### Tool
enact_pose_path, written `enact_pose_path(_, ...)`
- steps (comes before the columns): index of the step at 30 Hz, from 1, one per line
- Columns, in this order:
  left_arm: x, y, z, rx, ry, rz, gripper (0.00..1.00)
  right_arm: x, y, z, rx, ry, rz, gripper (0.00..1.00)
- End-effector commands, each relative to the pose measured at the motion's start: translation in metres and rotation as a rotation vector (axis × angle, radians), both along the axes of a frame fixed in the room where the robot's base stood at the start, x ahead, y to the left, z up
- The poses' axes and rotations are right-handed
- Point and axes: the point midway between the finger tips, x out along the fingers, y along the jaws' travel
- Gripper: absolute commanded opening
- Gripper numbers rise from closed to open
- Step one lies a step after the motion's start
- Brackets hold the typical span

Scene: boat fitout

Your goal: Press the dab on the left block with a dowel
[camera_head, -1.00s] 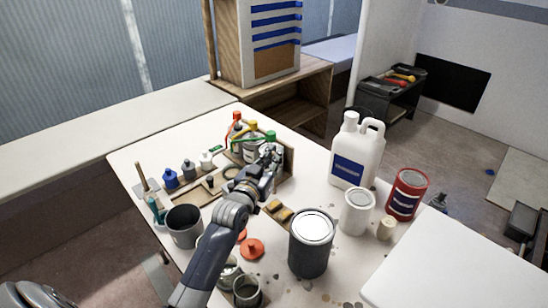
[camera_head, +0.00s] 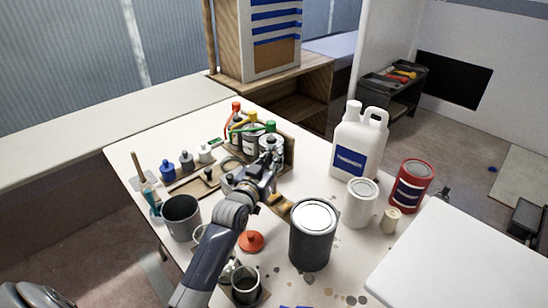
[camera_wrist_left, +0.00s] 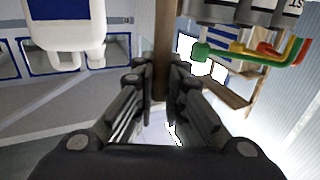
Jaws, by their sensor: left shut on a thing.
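My left gripper (camera_head: 266,172) is over the middle of the white worktable. In the left wrist view its fingers (camera_wrist_left: 158,85) are shut on a brown wooden dowel (camera_wrist_left: 163,45), which sticks out beyond the fingertips. In the head view the dowel is hard to make out beside the bottles. Small yellow-tan blocks (camera_head: 282,208) lie just right of my left wrist, partly hidden by it. A wooden board (camera_head: 188,184) with small items lies to the left of the gripper. I cannot make out a dab on any block. My right gripper is not in view.
Bottles with coloured spouts (camera_head: 250,128) stand in a wooden rack behind the gripper. A dark grey can (camera_head: 311,245), white jug (camera_head: 357,150), white can (camera_head: 360,205) and red can (camera_head: 410,187) stand to the right. A grey bucket (camera_head: 182,221) stands left of my arm.

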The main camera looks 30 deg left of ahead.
Motion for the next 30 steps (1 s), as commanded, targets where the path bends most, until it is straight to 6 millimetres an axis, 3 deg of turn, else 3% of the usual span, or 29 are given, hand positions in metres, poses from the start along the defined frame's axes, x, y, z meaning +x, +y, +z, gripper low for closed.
enact_pose_path(30, 0.0, 0.0, -0.011, 0.0, 0.001, 0.0, 0.0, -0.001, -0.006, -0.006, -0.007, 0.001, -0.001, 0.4)
